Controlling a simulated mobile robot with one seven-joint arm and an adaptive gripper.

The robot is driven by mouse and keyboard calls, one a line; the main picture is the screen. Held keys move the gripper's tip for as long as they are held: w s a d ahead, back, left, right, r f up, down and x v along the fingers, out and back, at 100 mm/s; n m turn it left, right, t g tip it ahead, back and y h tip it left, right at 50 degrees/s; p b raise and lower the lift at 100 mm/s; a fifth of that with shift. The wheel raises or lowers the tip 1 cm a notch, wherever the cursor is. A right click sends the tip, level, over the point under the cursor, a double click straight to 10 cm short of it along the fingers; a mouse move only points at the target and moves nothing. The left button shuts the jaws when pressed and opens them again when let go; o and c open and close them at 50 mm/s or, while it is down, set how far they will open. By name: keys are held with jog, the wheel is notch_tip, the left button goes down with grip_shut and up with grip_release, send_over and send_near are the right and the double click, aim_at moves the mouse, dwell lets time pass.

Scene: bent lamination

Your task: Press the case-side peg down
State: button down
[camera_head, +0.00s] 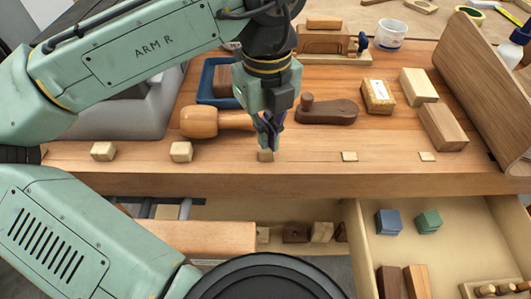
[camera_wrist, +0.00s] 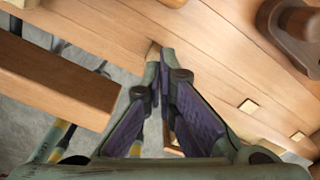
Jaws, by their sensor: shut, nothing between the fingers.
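Several square pale wooden pegs line the front of the workbench (camera_head: 320,180). The far-left peg (camera_head: 103,151) and the second peg (camera_head: 181,151) stand proud as small cubes. The middle peg (camera_head: 265,156) is partly hidden by my fingertips; its height is hard to tell. The fourth peg (camera_head: 349,156) and far-right peg (camera_head: 427,156) look nearly flush. My gripper (camera_head: 268,146) points down, shut and empty, right over the middle peg. In the wrist view my fingertips (camera_wrist: 160,52) meet close to the bench surface; I cannot tell whether they touch the peg.
A wooden mallet (camera_head: 205,122) lies just left of my gripper, and a dark wooden tool (camera_head: 328,111) lies just right. A large curved wooden board (camera_head: 485,80) stands at the right. An open drawer (camera_head: 455,240) with blocks juts out below the bench edge.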

jog(key=shift+f+b, duration=0.9)
jog(key=shift+f, duration=1)
jog(key=shift+r, duration=0.15)
jog(key=shift+r+p, duration=3.95)
jog(key=shift+p, duration=0.2)
jog(key=shift+s+f, duration=0.1)
jog(key=shift+f, duration=0.05)
